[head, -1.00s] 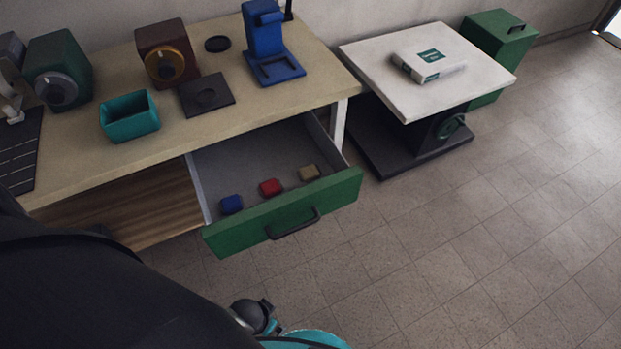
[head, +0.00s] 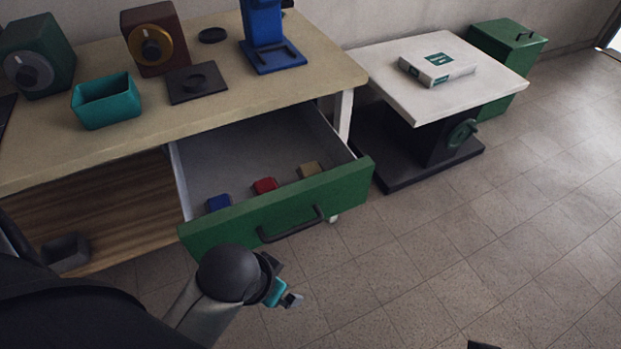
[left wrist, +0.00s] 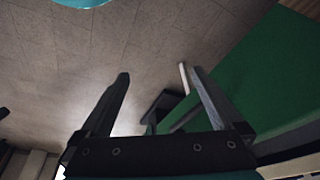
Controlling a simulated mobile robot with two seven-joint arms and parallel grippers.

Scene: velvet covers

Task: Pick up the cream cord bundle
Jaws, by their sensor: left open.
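The tan-cream bundle (head: 310,170) lies in the open drawer (head: 250,150), at the right end of a row behind the green front. A red bundle (head: 265,186) and a blue bundle (head: 218,203) lie to its left. My left gripper (head: 288,296) is outside the drawer, in front of and below the green drawer front (head: 285,208), apart from the bundles. In the left wrist view my left gripper (left wrist: 155,75) is open and empty, with the green drawer front (left wrist: 265,75) at right and floor beyond. No bundle shows there.
The wooden table (head: 120,155) above the drawer holds a teal bin (head: 106,103), a blue stand (head: 270,55) and dial boxes. A black drawer handle (head: 290,228) sticks out. A white-topped lift table (head: 440,95) stands to the right. The floor at right is clear.

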